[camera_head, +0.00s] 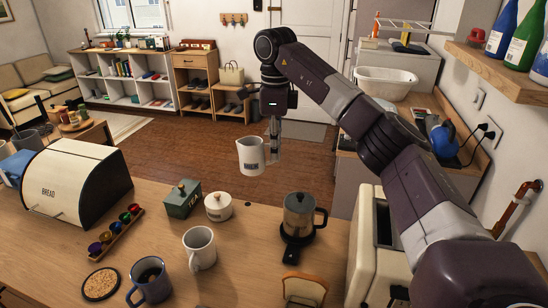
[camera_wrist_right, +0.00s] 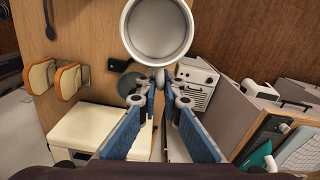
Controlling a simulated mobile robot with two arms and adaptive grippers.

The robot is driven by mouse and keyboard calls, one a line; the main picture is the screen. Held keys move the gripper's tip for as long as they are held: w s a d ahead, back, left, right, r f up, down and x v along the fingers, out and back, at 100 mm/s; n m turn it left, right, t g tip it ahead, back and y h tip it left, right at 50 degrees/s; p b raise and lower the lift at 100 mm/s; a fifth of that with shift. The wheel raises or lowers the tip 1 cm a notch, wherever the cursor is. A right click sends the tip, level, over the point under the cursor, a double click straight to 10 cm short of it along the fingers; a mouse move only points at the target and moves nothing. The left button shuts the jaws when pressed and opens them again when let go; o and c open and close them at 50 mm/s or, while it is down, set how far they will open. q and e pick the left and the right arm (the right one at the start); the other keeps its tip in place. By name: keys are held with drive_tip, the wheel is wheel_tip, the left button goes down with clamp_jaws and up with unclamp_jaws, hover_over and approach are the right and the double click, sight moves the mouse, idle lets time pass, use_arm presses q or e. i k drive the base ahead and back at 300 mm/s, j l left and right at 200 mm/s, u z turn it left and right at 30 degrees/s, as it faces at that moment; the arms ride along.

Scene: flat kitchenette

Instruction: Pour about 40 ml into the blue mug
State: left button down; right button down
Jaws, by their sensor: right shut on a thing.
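The blue mug (camera_head: 152,284) stands upright at the front left of the wooden counter, with something dark inside. My right gripper (camera_head: 274,150) is shut on a white jug (camera_head: 251,157) marked MILK and holds it up in the air, beyond the counter's far edge in the picture. The jug looks close to upright, far from the blue mug. In the right wrist view the round end of the jug (camera_wrist_right: 158,28) shows past the fingertips (camera_wrist_right: 158,80). The milk level cannot be seen. My left gripper is not in view.
A glass kettle (camera_head: 299,214), a lidded pot (camera_head: 218,206), a green tin (camera_head: 182,199) and a bread bin (camera_head: 75,180) stand farther back. Toast (camera_head: 305,288) is at the front.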

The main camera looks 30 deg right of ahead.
sight(155, 286)
drive_tip(key=k+j, duration=0.8)
drive_tip(key=k, duration=0.05)
